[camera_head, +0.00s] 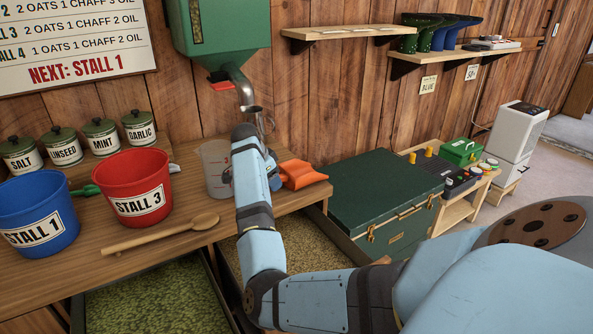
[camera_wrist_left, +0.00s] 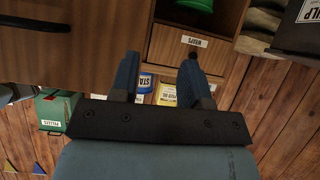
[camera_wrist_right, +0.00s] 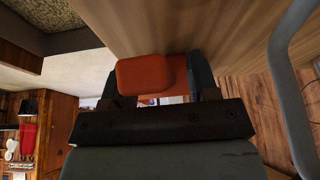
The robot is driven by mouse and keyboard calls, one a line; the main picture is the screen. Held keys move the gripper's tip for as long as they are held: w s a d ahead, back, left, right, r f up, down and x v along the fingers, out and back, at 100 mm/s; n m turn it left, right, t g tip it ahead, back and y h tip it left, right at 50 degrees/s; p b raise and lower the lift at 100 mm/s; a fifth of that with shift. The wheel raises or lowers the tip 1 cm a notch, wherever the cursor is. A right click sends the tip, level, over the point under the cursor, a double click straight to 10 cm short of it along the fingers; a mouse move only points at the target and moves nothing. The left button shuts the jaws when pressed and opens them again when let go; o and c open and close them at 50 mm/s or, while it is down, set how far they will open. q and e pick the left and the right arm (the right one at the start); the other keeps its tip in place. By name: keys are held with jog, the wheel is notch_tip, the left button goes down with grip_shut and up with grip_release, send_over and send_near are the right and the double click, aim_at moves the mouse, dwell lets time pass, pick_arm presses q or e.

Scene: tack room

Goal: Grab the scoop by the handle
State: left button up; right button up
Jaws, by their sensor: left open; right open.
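The orange scoop (camera_head: 302,174) lies on the wooden bench, right of my right forearm. My right gripper (camera_head: 272,180) is at the scoop's near left side, mostly hidden behind my own arm in the head view. In the right wrist view, the scoop's orange handle end (camera_wrist_right: 143,76) shows between the open fingers of my right gripper (camera_wrist_right: 162,80), closer to the left finger. I cannot tell whether a finger touches it. My left gripper (camera_wrist_left: 160,75) is open and empty in the left wrist view, facing a cabinet away from the scoop.
A clear measuring jug (camera_head: 214,172) stands just left of my right arm, under the green hopper (camera_head: 222,35) and its spout. A red bucket (camera_head: 135,185), a blue bucket (camera_head: 38,213) and a wooden spoon (camera_head: 165,233) are further left. A green chest (camera_head: 378,195) stands right of the bench.

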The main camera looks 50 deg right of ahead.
pick_arm(q)
jog(key=shift+r, duration=0.1)
pick_arm(e)
grip_shut()
jog(key=shift+b, duration=0.45)
jog(key=shift+r, duration=0.4)
pick_arm(q)
jog(key=shift+s+a+r+g+p, duration=0.2)
jog(key=shift+g+p, duration=0.1)
jog(key=shift+p, duration=2)
pick_arm(e)
notch_tip(320, 180, up, 28)
jog(key=shift+f, duration=0.15)
